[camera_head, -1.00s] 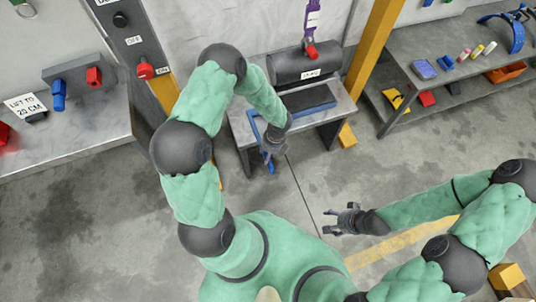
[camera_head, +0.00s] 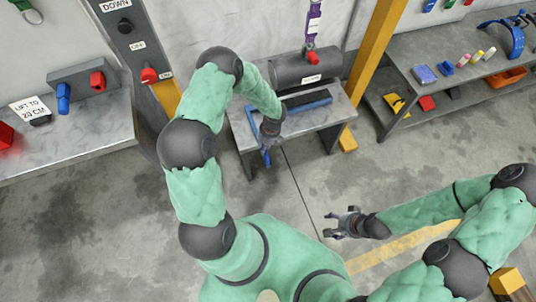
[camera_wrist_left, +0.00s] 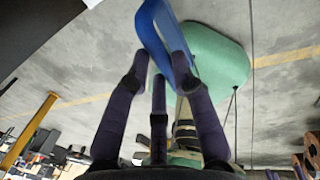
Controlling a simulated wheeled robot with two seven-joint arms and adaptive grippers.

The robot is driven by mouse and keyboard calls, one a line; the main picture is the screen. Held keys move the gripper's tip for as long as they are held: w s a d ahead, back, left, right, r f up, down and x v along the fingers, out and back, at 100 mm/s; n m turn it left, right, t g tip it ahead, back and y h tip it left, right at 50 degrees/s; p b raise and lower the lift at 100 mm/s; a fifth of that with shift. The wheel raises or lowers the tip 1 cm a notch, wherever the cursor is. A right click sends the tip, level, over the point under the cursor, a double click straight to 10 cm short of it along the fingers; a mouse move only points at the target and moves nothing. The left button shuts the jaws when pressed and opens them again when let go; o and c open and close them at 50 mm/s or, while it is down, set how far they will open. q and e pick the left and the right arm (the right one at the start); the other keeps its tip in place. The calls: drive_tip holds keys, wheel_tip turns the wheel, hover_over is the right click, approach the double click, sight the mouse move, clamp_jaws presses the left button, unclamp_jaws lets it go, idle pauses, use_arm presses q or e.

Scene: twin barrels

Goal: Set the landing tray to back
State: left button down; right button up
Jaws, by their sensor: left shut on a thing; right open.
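The landing tray (camera_head: 312,105) is a dark slab with a blue front edge on the small grey table, in front of the dark barrel (camera_head: 305,68). A blue bar (camera_head: 250,118) runs from its left side toward my left gripper. My left gripper (camera_head: 266,150) is at the table's front left and is shut on this blue part. In the left wrist view the blue bar (camera_wrist_left: 160,40) lies between the purple fingers (camera_wrist_left: 160,75); the exact contact is partly hidden. My right gripper (camera_head: 343,222) is open and empty over the floor, to the right.
The small table (camera_head: 340,112) has bare top at its right and front. A yellow post (camera_head: 372,50) stands to its right. A workbench with blue and red blocks is at the left (camera_head: 90,135). A shelf (camera_head: 415,75) with small items is at the right. The floor in front is clear.

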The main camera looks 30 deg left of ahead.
use_arm(q)
drive_tip(key=w+a, duration=0.3)
drive_tip(key=a, duration=0.1)
drive_tip(key=w+a+b, duration=0.1)
drive_tip(key=w+a, duration=0.6)
drive_tip(key=a, duration=0.1)
drive_tip(key=shift+w+a+f+b, duration=0.1)
drive_tip(key=shift+w+a+b, duration=0.1)
drive_tip(key=shift+b, duration=0.15)
drive_tip(key=shift+w+a, duration=0.3)
drive_tip(key=shift+r, duration=0.2)
drive_tip(key=c, duration=1.1)
unclamp_jaws()
drive_tip(key=shift+f, duration=0.1)
drive_tip(key=shift+o, duration=0.2)
wheel_tip(320, 180, up, 12)
drive_tip(key=w+d, duration=0.1)
drive_tip(key=shift+w+d, duration=0.25)
drive_tip(key=shift+w, duration=0.15)
drive_tip(key=shift+f, duration=0.2)
